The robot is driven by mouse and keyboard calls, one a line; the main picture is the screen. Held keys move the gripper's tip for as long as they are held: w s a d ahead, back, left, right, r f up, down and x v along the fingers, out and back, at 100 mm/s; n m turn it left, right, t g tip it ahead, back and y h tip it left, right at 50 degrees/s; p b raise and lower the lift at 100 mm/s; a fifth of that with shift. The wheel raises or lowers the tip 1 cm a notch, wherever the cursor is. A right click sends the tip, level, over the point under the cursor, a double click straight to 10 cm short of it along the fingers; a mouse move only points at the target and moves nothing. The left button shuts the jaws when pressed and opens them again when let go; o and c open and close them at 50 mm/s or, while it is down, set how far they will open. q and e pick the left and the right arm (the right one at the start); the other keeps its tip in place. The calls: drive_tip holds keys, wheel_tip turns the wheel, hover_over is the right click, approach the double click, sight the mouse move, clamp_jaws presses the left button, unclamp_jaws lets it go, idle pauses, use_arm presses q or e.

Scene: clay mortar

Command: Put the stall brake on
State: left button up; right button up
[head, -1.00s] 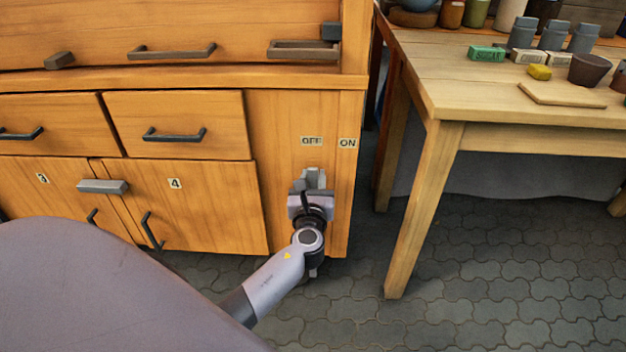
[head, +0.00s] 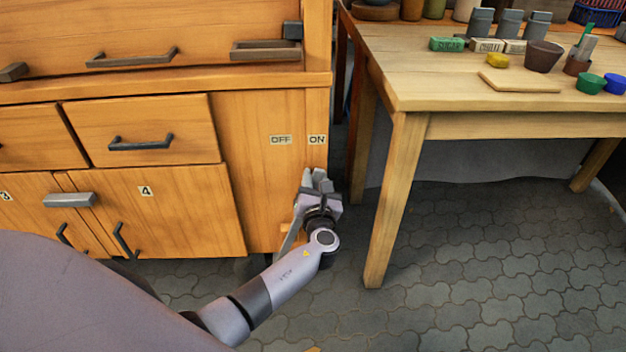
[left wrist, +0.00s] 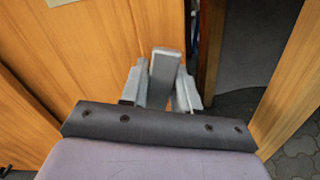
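The stall brake is a grey lever (head: 289,240) on the front of the wooden stall, below the OFF label (head: 280,140) and the ON label (head: 317,139). It leans to the right, with its upper end below ON at the panel's right edge. My left gripper (head: 317,182) is at that upper end. In the left wrist view, the lever's grey end (left wrist: 164,72) stands between the two fingers of my left gripper (left wrist: 162,90), which lie against its sides. Part of the lever is hidden by the gripper. My right gripper is not in view.
Drawers and numbered doors with dark handles fill the stall front (head: 160,205) to the left. A wooden table (head: 420,90) with jars, labelled blocks and a board stands close on the right, its front leg (head: 394,200) near my gripper. The paved floor (head: 470,270) is clear.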

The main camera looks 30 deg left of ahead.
use_arm(q)
drive_tip(key=o, duration=0.3)
drive_tip(key=shift+d+f, duration=0.1)
drive_tip(key=shift+d, duration=0.2)
drive_tip(key=shift+s, duration=0.1)
drive_tip(key=p+v, duration=0.2)
drive_tip(key=v, duration=0.4)
drive_tip(key=shift+s+d, duration=0.2)
drive_tip(key=shift+s, duration=0.15)
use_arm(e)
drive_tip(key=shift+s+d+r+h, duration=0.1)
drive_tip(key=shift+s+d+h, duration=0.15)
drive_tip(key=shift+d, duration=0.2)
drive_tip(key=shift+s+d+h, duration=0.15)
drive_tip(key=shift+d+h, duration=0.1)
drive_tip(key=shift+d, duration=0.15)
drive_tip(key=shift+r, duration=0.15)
